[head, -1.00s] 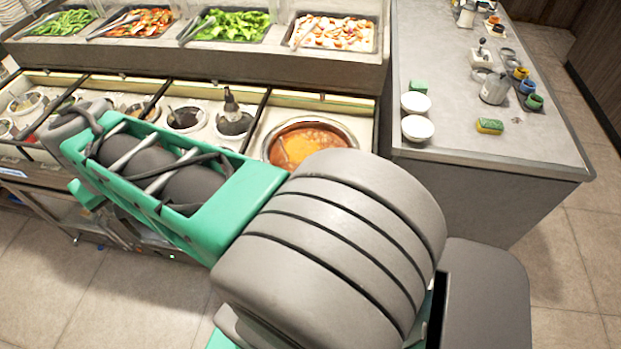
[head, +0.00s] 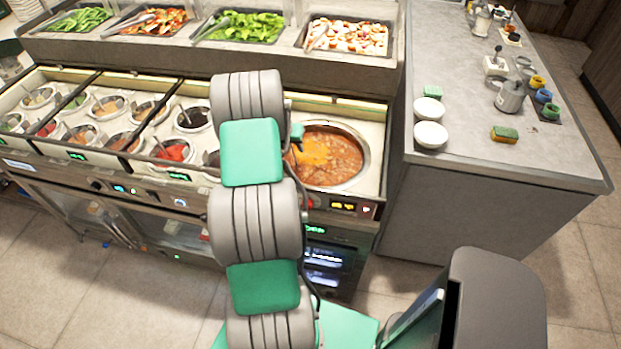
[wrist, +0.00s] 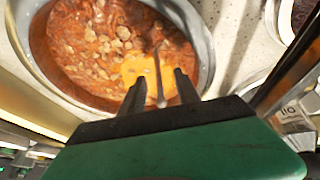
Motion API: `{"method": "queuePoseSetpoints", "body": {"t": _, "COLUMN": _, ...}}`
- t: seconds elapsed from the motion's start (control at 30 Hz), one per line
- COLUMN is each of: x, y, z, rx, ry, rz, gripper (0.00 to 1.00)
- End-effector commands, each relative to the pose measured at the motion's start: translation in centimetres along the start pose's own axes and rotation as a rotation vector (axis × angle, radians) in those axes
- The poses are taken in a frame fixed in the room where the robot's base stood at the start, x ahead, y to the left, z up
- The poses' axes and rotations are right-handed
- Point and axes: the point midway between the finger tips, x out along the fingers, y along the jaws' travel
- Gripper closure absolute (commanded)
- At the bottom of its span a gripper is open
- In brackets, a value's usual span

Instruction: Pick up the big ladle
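A large round well (head: 364,172) of reddish-brown soup sits at the right end of the sauce counter; it also fills the top left of the wrist view (wrist: 203,52). A thin grey handle, seemingly the big ladle's (wrist: 157,60), stands in the soup beside an orange patch. My gripper (wrist: 158,76) is over this well with its two dark fingers apart. The handle shows between the fingers in the wrist view, with a gap on each side; I cannot tell its depth. In the head view my arm hides most of the gripper, and the ladle cannot be made out.
Several smaller sauce wells (head: 192,119) with thin handles lie left of my arm. A raised shelf of salad trays (head: 345,36) runs behind. A grey side counter (head: 455,160) with white bowls (head: 430,135) and a sponge (head: 504,134) stands right.

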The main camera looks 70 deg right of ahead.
Motion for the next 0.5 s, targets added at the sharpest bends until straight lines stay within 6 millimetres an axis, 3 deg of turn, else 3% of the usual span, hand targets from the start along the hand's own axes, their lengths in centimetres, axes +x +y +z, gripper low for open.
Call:
{"method": "queuePoseSetpoints", "body": {"t": 0.13, "x": 1.9, "y": 0.0, "z": 0.0, "rx": 0.0, "ry": 0.0, "rz": 0.0, "gripper": 0.62}}
{"method": "queuePoseSetpoints", "body": {"t": 0.37, "x": 2.3, "y": 0.0, "z": 0.0, "rx": -0.001, "ry": 0.001, "rz": -0.001, "gripper": 0.62}}
{"method": "queuePoseSetpoints", "body": {"t": 0.5, "x": 2.3, "y": 0.0, "z": 0.0, "rx": -0.001, "ry": 0.001, "rz": -0.001, "gripper": 0.73}}
